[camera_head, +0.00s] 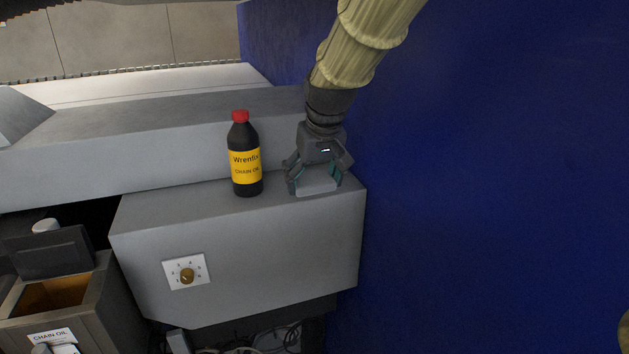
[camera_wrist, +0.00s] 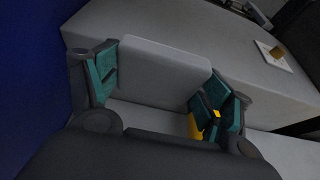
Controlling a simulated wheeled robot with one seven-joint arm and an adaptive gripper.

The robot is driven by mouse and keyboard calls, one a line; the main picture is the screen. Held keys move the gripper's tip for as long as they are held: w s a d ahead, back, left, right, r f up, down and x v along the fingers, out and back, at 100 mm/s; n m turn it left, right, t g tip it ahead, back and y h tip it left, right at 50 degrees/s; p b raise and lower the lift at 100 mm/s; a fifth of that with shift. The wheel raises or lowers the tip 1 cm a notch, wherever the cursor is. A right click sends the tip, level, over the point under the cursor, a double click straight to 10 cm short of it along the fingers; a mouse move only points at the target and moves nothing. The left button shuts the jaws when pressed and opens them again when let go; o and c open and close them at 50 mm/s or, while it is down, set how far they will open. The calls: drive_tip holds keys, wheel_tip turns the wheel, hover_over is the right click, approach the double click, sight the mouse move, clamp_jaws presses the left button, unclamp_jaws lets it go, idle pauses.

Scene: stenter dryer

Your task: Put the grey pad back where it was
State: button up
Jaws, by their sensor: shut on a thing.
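The grey pad (camera_head: 316,187) is a light grey block between the fingers of my gripper (camera_head: 313,183). In the wrist view the pad (camera_wrist: 163,72) spans the gap between the teal finger pads of my gripper (camera_wrist: 160,88), with a finger at each side. In the head view my gripper points down at the right end of the grey machine ledge (camera_head: 240,240), and the pad is low over or on its top. I cannot tell whether the pad touches the ledge.
A black bottle (camera_head: 245,157) with a red cap and yellow label stands on the ledge just left of my gripper. A dial (camera_head: 186,273) is on the ledge's front. An open chain oil box (camera_head: 100,318) is at lower left. A blue wall (camera_head: 480,190) rises close on the right.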

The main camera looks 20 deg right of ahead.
drive_tip(key=w+d+p, duration=0.1)
drive_tip(key=w, duration=0.2)
drive_tip(key=w+d+p, duration=0.1)
drive_tip(key=w+p, duration=0.1)
drive_tip(key=w, duration=0.1)
drive_tip(key=w+d+p, duration=0.1)
drive_tip(key=w+p, duration=0.1)
drive_tip(key=w, duration=0.1)
drive_tip(key=shift+w+d+f, duration=0.15)
drive_tip(key=shift+w+f, duration=0.15)
drive_tip(key=shift+f, duration=0.05)
wheel_tip(320, 180, down, 3)
drive_tip(key=shift+w+p, duration=0.1)
drive_tip(key=shift+p, duration=0.95)
drive_tip(key=shift+f, duration=0.3)
drive_tip(key=shift+f, duration=0.2)
drive_tip(key=o, duration=1.2)
drive_tip(key=shift+o, duration=0.2)
drive_tip(key=shift+r, duration=0.1)
drive_tip(key=b+v, duration=0.4)
drive_tip(key=v, duration=0.8)
drive_tip(key=shift+b, duration=0.3)
